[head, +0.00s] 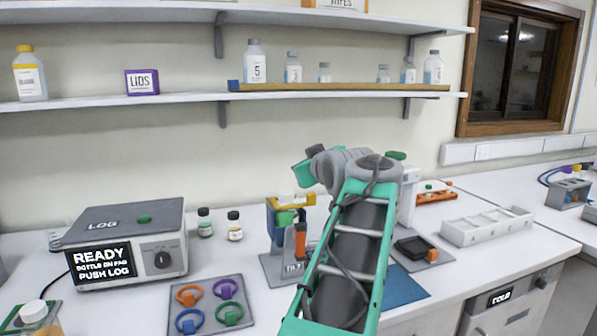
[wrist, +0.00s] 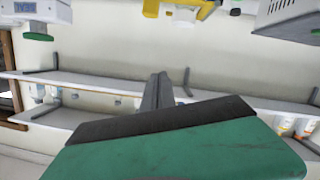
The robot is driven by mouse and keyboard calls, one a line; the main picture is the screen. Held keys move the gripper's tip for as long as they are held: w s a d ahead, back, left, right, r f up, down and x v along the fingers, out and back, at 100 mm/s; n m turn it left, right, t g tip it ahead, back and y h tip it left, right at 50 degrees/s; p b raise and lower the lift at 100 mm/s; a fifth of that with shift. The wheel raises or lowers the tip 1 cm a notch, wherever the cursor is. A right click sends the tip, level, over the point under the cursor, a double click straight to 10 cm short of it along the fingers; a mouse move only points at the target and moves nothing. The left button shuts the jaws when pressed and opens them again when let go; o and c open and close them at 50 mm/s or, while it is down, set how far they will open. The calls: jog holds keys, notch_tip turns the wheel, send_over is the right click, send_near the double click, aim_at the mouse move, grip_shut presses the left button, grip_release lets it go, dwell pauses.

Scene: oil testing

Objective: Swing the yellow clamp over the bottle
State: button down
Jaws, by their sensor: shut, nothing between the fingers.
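The yellow clamp (head: 297,201) sits at the top of a stand (head: 270,268) labelled TILT, left of my arm. It also shows at the top edge of the wrist view (wrist: 185,5), partly cut off. Below it on the stand are a blue part, a green piece and an orange lever (head: 301,240). My gripper (wrist: 158,92) is shut and empty in the wrist view, apart from the clamp. In the head view its fingers are not clear.
A LOG machine (head: 125,240) stands at left, with two small bottles (head: 219,224) beside it. A pad with coloured rings (head: 211,303) lies in front. A white rack (head: 487,228) is at right. Shelves (head: 170,98) run along the wall above.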

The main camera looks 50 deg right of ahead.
jog(key=v, duration=0.7)
jog(key=shift+d, duration=0.15)
